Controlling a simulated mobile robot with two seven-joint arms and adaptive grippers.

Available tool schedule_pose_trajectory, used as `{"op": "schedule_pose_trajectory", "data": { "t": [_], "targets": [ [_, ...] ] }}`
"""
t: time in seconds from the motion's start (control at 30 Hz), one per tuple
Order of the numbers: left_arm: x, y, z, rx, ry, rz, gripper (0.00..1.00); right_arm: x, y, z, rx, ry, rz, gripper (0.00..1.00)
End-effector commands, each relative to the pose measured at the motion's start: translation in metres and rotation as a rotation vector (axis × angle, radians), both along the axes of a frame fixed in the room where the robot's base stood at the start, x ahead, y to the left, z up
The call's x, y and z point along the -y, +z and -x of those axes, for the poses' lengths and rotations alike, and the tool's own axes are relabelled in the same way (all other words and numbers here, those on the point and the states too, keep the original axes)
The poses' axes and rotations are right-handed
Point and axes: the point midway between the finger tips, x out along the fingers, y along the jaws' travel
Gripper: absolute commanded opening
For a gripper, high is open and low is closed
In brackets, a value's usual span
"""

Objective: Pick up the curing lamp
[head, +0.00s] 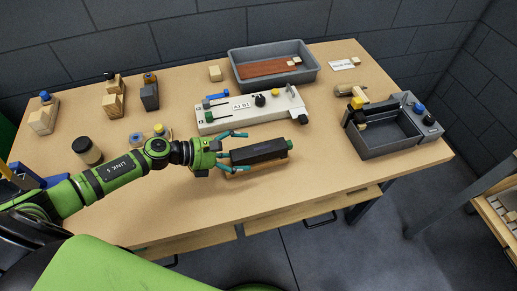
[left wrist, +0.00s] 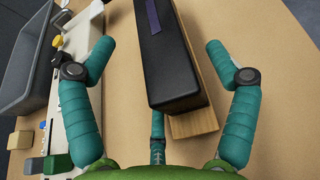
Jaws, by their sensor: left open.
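The curing lamp, a long black block (head: 258,151), lies on a light wooden rest near the middle of the table, with a green end at its right. In the left wrist view the black body (left wrist: 172,75) has a purple strip on top, and the wooden rest (left wrist: 194,124) shows under its near end. My left gripper (head: 237,152) is open at the lamp's left end. In the left wrist view its teal fingers stand on both sides of the black body with gaps visible. My right gripper is not in view.
A pale fixture (head: 250,109) marked with a label lies just behind the lamp. A grey tray (head: 238,74) with a brown sheet stands at the back. A grey open box (head: 385,149) stands right. Wooden blocks and a jar (head: 87,151) stand left. The table front is clear.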

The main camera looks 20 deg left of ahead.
Motion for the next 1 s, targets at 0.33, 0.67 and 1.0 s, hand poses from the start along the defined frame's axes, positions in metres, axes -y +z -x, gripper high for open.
{"op": "schedule_pose_trajectory", "data": {
  "t": [0.33,0.67,1.0],
  "targets": [
    [0.024,-0.011,-0.015,0.001,0.001,-0.001,0.87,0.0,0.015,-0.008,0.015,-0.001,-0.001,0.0],
    [0.023,-0.012,-0.015,0.001,0.0,0.001,0.19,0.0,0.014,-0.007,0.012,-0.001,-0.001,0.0],
    [0.023,-0.011,-0.015,0.001,0.001,0.001,0.12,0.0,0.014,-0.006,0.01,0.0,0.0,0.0]
  ]
}}
